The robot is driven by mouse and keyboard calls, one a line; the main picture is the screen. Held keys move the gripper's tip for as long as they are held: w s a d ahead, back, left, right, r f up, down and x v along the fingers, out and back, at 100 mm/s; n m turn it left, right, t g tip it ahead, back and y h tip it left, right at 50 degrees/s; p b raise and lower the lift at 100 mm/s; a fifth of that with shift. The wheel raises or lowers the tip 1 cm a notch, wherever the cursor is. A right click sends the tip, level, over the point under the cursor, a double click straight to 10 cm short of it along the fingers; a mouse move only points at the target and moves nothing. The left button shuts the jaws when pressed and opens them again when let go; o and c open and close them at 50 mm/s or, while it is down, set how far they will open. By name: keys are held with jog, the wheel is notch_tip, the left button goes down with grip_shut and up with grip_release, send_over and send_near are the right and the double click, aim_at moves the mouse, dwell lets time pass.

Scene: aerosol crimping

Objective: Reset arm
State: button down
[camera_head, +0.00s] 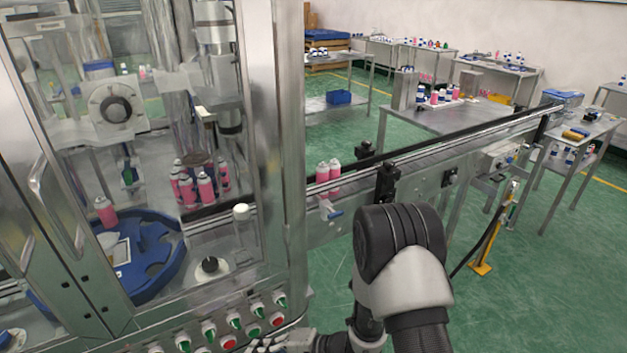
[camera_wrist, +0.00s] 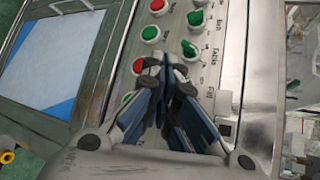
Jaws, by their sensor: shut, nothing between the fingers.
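My gripper (camera_wrist: 165,73) is shut and empty. In the wrist view its fingertips meet in front of the machine's control panel (camera_wrist: 222,62), which carries red and green buttons and knobs with printed labels. The fingers hide part of the panel, and I cannot tell whether they touch it. In the head view my arm reaches down in front of the machine, and the gripper shows only in part at the bottom edge, near the right end of the control panel (camera_head: 253,311).
The glass-walled machine (camera_head: 285,130) stands close on the left, with pink cans (camera_head: 205,188) and a blue rotary table (camera_head: 165,275) inside. A conveyor (camera_head: 430,165) with two pink cans (camera_head: 328,172) runs right. Green floor (camera_head: 560,290) is open at lower right.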

jog(key=s+d+r+n+g+h, duration=0.1)
jog(key=s+d+r+n, duration=0.15)
jog(key=r, duration=0.35)
jog(key=s+d+r+n+g+h, duration=0.1)
jog(key=s+d+r+n+g, duration=0.1)
jog(key=s+r, duration=0.35)
jog(key=s+d+r+n+g+h, duration=0.1)
jog(key=s+d+r+n, duration=0.1)
jog(key=r, duration=0.6)
jog(key=s+d+r+t+h, duration=0.2)
jog(key=d+r+h, duration=0.1)
jog(key=d, duration=0.4)
jog(key=s+d+r+t+h, duration=0.2)
jog(key=s+d+h, duration=0.1)
jog(key=d, duration=0.4)
jog(key=s+d+r+t+h, duration=0.2)
jog(key=d+r+h, duration=0.1)
jog(key=d, duration=0.4)
jog(key=shift+s+r+m+h, duration=0.35)
jog(key=shift+s+h, duration=0.05)
jog(key=shift+h, duration=0.3)
jog(key=shift+a, duration=0.1)
